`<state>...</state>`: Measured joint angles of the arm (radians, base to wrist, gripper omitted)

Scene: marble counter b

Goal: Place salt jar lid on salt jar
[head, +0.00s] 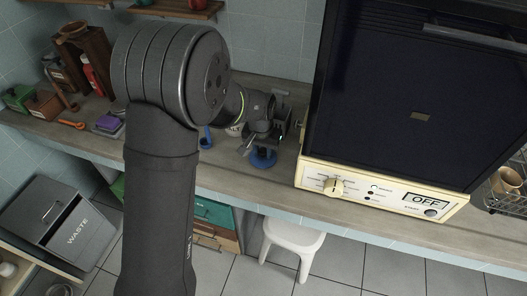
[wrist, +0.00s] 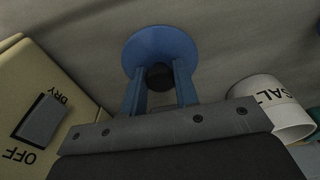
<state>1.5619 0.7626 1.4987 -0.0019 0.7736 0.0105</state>
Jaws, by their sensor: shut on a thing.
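The salt jar lid (wrist: 160,48) is a blue disc with a dark knob in the middle. It also shows in the head view (head: 263,159), below my gripper and near the counter's front edge. My gripper (wrist: 160,77) is shut on the lid's knob, one blue finger on each side. In the head view my gripper (head: 262,149) is over the lid. Whether the lid touches the counter, I cannot tell. The white salt jar (wrist: 272,108), with "SALT" lettering, is at the right of the wrist view, apart from the lid. My arm mostly hides it in the head view.
A cream oven (head: 385,200) with a dark door stands close to the right of my gripper. A purple item (head: 108,122), an orange utensil (head: 72,125) and boxes are along the counter at left. A white stool (head: 291,240) stands below the counter.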

